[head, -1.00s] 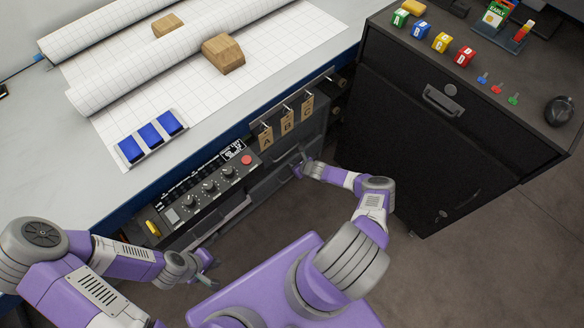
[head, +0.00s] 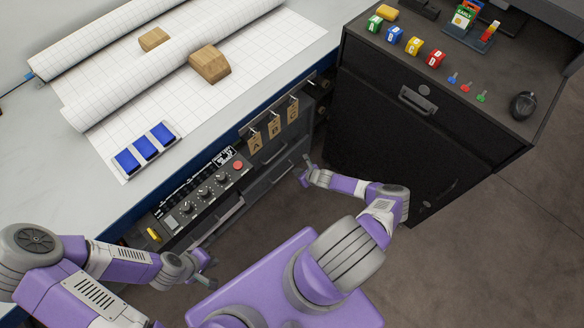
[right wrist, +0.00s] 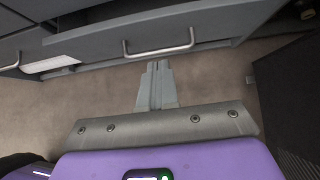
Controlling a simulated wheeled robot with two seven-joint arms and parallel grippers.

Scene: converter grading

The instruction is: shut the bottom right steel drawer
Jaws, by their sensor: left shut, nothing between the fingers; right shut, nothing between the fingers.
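The steel drawers (head: 268,182) are under the worktable, right of the control panel in the head view. In the right wrist view a grey drawer front (right wrist: 220,32) with a bar handle (right wrist: 160,50) spans the top; its face stands out slightly from the frame. I cannot tell exactly how far it is open. My right gripper (head: 305,170) is shut and empty, just in front of the drawers; in the right wrist view its fingertips (right wrist: 158,66) point at the handle, close below it. My left gripper (head: 207,268) is shut and empty, low near the left drawers.
A black cabinet (head: 400,140) stands close on the right, with cubes and a mouse on top. Tags A, B and C (head: 274,127) hang above the drawers. The control panel (head: 205,190) is left of them. Bare floor (head: 265,222) lies between me and the drawers.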

